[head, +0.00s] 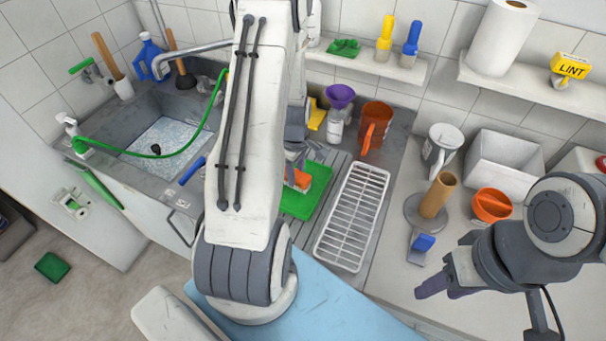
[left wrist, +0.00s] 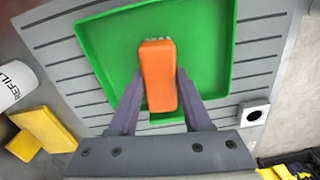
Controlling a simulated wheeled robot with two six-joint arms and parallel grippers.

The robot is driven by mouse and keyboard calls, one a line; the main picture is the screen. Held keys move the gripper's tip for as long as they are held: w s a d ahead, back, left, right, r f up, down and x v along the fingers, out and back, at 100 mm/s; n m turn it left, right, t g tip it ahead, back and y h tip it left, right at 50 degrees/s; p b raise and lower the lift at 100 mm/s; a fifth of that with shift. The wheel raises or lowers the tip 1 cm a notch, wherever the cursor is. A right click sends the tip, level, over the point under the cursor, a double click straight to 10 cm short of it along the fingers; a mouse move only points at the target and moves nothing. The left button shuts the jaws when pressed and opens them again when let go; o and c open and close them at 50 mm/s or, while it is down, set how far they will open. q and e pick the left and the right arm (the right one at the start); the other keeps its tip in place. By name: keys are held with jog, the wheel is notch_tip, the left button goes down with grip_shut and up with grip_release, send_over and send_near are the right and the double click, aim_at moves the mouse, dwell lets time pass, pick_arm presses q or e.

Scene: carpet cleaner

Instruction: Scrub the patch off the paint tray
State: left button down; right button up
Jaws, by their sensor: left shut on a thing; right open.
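The green paint tray (head: 318,192) lies on the grooved grey drainboard and shows from above in the left wrist view (left wrist: 105,45). My left gripper (head: 297,172) is over the tray. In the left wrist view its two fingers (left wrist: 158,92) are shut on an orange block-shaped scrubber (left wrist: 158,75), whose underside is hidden. The scrubber (head: 301,180) also shows small in the head view; I cannot tell whether it touches the tray. I see no patch on the visible tray floor; part is hidden by the scrubber and fingers. My right gripper (head: 440,289) is open and empty at the lower right.
A white wire rack (head: 352,215) stands just right of the tray. An orange jug (head: 374,128) and a white bottle (head: 335,128) stand behind. The sink (head: 165,135) with a green hose is at left.

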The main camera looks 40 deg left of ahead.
aim_at(306, 181)
pick_arm(q)
jog(key=shift+f, duration=0.15)
jog(key=shift+w+d, duration=0.15)
jog(key=shift+d, duration=0.75)
jog(key=shift+w+d, duration=0.15)
jog(key=shift+d, duration=0.7)
jog(key=shift+r, duration=0.2)
jog(key=shift+s+a+r+p, duration=0.1)
jog(key=shift+s+a+p, duration=0.1)
jog(key=shift+a, duration=0.7)
jog(key=shift+s+a+p, duration=0.15)
jog(key=shift+a, duration=0.75)
jog(key=shift+s+d, duration=0.15)
jog(key=shift+s, duration=0.3)
jog(key=shift+w+d+f, duration=0.15)
jog(key=shift+d, duration=0.75)
jog(key=shift+w+d+f, duration=0.15)
jog(key=shift+d, duration=0.7)
jog(key=shift+s+a+r, duration=0.1)
jog(key=shift+s+a, duration=0.1)
jog(key=shift+a, duration=0.7)
jog(key=shift+s+a+r, duration=0.1)
jog(key=shift+s+a, duration=0.05)
jog(key=shift+a, duration=0.7)
